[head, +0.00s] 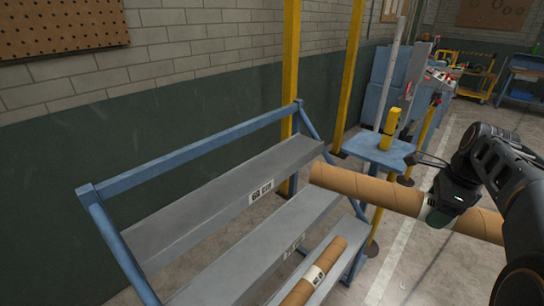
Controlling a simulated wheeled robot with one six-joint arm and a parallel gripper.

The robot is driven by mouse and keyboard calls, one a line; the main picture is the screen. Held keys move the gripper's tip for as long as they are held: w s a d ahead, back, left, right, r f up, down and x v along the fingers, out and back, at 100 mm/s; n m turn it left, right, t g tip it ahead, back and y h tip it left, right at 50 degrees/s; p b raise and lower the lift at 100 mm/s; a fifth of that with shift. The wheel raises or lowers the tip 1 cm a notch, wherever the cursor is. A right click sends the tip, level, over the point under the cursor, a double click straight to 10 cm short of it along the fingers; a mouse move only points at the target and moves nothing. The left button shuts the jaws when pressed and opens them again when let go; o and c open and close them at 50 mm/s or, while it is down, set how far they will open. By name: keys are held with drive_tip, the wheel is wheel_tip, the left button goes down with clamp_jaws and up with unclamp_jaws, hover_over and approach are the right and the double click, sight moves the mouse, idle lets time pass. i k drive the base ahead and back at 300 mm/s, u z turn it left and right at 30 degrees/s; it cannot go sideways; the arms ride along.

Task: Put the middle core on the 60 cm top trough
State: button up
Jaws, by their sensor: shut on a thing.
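My gripper (434,210) is shut on a long brown cardboard core (365,187), around its middle. The core is held roughly level in the air, its left end pointing toward the rack and close to the right end of the top trough. The top trough (205,212) is a grey sloped tray with a white label that appears to read 60 cm; its visible length is empty. The held core's far right part runs behind my arm.
A lower grey trough (240,262) with a partly hidden label is empty where visible. Another labelled core (328,256) lies on the lowest trough. Yellow posts (291,90) and a blue stand (385,150) are behind the held core. Floor at right is clear.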

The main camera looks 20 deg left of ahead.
sight(250, 189)
drive_tip(key=i, duration=1)
drive_tip(key=u, duration=2.6)
